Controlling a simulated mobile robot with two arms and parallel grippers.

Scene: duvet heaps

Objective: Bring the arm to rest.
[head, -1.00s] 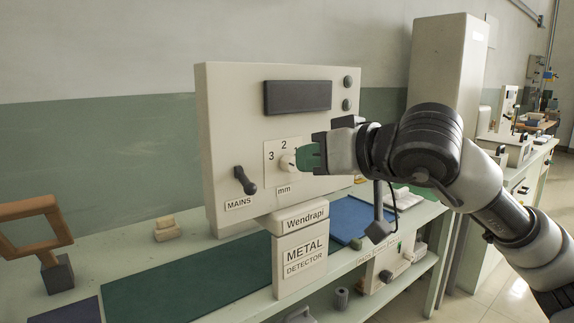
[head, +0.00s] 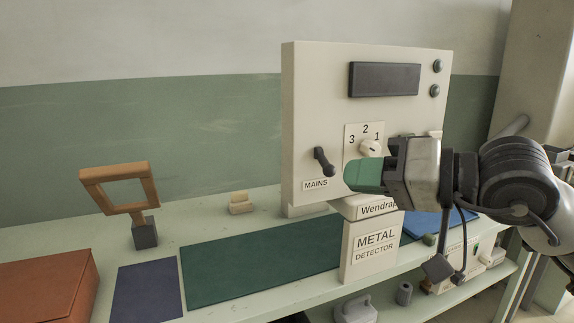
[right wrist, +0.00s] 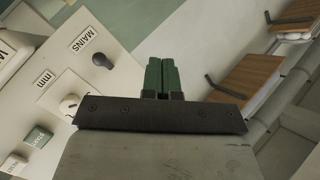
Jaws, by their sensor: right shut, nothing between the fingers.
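My right gripper (head: 364,176) is in front of the metal detector's panel (head: 318,100), just below its white dial (head: 370,148). Its green fingers are shut and empty, and they look apart from the dial. The right wrist view also shows the shut green fingers (right wrist: 161,76), with the dial (right wrist: 70,104) to their left. The dial carries the marks 3, 2 and 1. The black mains lever (head: 324,160) is left of the fingers in the head view. My left gripper is not in view.
The bench holds a green mat (head: 255,262), a dark blue mat (head: 147,290), a reddish-brown box (head: 45,290) and a wooden frame on a grey block (head: 145,232). A small beige block (head: 241,203) lies behind the green mat. A lower shelf holds small items.

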